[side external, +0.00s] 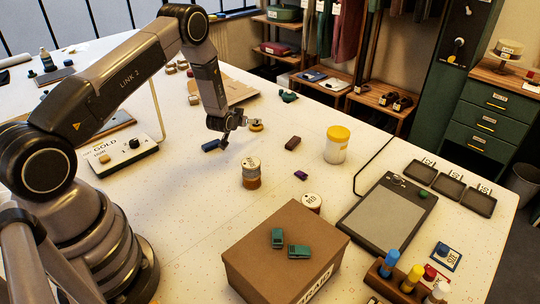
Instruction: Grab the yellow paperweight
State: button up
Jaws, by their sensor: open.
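A small round yellow piece (257,127), which looks like the yellow paperweight, lies on the white table in the middle of the side external view. My gripper (245,125) is low over the table, just left of the yellow piece and partly overlapping it in the view. Its jaws are open and look empty. Whether a finger touches the yellow piece is too small to tell.
A blue block (210,145) lies left of the gripper, and a brown block (293,142) lies to the right. A cardboard box (280,265) stands in front.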

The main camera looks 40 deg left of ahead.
jog(key=shift+f+x, duration=0.2)
jog(key=shift+x, duration=2.95)
jog(key=shift+s+a, duration=0.15)
jog(key=shift+s, duration=0.05)
grip_shut()
